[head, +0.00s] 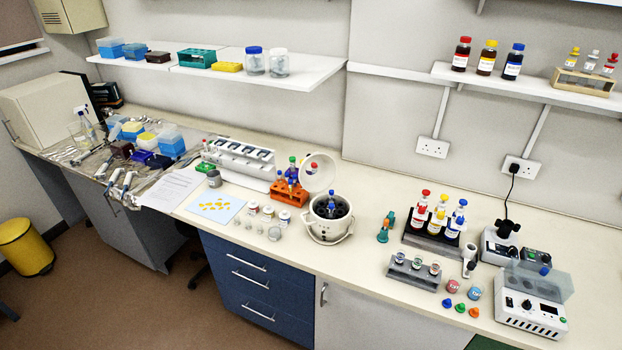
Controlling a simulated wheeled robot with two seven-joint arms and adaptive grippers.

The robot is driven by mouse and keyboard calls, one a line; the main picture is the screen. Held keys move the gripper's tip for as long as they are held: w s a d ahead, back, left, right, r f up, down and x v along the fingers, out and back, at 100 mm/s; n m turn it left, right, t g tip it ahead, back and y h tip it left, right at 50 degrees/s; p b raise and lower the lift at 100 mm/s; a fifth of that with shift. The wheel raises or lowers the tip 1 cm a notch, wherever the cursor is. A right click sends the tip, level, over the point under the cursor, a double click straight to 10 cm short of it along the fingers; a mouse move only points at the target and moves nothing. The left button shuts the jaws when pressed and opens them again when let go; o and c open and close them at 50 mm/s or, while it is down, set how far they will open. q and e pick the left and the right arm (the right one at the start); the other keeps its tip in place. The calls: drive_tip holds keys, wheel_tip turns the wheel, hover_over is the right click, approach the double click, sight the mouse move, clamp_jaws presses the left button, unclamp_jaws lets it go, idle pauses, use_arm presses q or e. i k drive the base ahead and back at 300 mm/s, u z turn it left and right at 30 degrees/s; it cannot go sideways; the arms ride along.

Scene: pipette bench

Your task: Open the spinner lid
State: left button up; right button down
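The spinner (329,234) is a small white round machine near the middle of the bench, close to the front edge. Its pale round lid (317,171) stands raised, tilted up at the back left of the body. The dark rotor bowl (342,210) is exposed. A blue-capped tube (331,203) shows upright at the bowl. Neither of my grippers is in view.
An orange tube rack (289,193) stands close behind and left of the spinner. Small jars (268,213) stand to its left, and teal-and-orange items (386,228) to its right. A bottle rack (433,236) and white machines fill the right end.

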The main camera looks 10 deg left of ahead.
sight(325, 175)
drive_tip(key=k, duration=1.05)
drive_tip(key=u, duration=0.9)
drive_tip(key=i, duration=0.9)
drive_tip(key=u, duration=1.05)
drive_tip(key=i, duration=1.5)
drive_tip(key=z, duration=0.3)
drive_tip(key=i, duration=1)
drive_tip(key=z, duration=1.45)
drive_tip(key=i, duration=0.6)
drive_tip(key=z, duration=0.6)
